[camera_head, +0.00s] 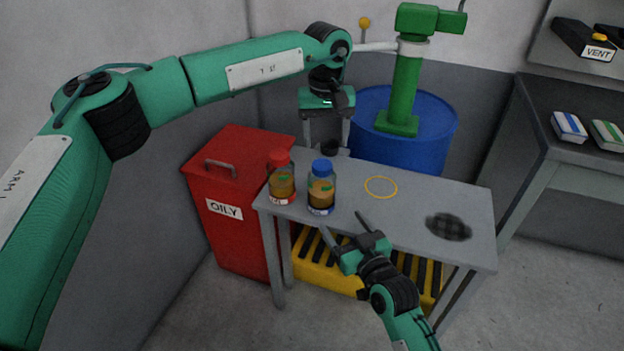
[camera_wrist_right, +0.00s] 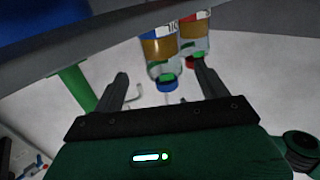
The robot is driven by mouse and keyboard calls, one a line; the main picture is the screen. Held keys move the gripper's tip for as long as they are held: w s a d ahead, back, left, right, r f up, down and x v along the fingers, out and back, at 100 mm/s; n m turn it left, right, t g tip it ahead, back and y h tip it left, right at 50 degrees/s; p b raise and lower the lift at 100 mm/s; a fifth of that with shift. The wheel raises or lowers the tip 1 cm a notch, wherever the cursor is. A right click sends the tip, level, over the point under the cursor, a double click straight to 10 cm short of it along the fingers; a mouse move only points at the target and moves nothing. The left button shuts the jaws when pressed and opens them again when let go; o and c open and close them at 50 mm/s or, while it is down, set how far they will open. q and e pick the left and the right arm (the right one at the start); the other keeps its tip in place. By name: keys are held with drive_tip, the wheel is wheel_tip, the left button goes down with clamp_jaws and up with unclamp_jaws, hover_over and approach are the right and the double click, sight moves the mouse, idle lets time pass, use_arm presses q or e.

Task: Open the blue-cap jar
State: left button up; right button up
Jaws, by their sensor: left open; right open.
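The blue-cap jar (camera_head: 321,190) stands upright on the grey table (camera_head: 290,212), its blue cap (camera_head: 322,168) on top. It holds brown contents with a green mark. A similar red-cap jar (camera_head: 281,180) stands just left of it. In the right wrist view the blue-cap jar (camera_wrist_right: 157,48) appears upside down, between my fingers in the picture. My left gripper (camera_head: 327,144) is open, fingers down, behind the jars near the table's far edge. My right gripper (camera_head: 342,221) is open and empty, in front and slightly right of the blue-cap jar, apart from it.
A yellow ring (camera_head: 381,179) and a dark round patch (camera_head: 448,227) lie on the table's right part. A red OILY bin (camera_head: 225,190) stands left; a blue drum (camera_head: 436,135) with a green pump (camera_head: 404,90) stands behind.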

sight(322, 164)
use_arm(q)
drive_tip(key=shift+w+a+r, duration=0.25)
drive_tip(key=shift+a+r, duration=0.05)
drive_tip(key=shift+r, duration=0.05)
use_arm(e)
drive_tip(key=x, duration=1.4)
drive_tip(key=shift+r, duration=0.15)
use_arm(q)
drive_tip(key=shift+s+d+f, duration=0.1)
use_arm(e)
clamp_jaws()
use_arm(q)
drive_tip(key=shift+f, duration=3.95)
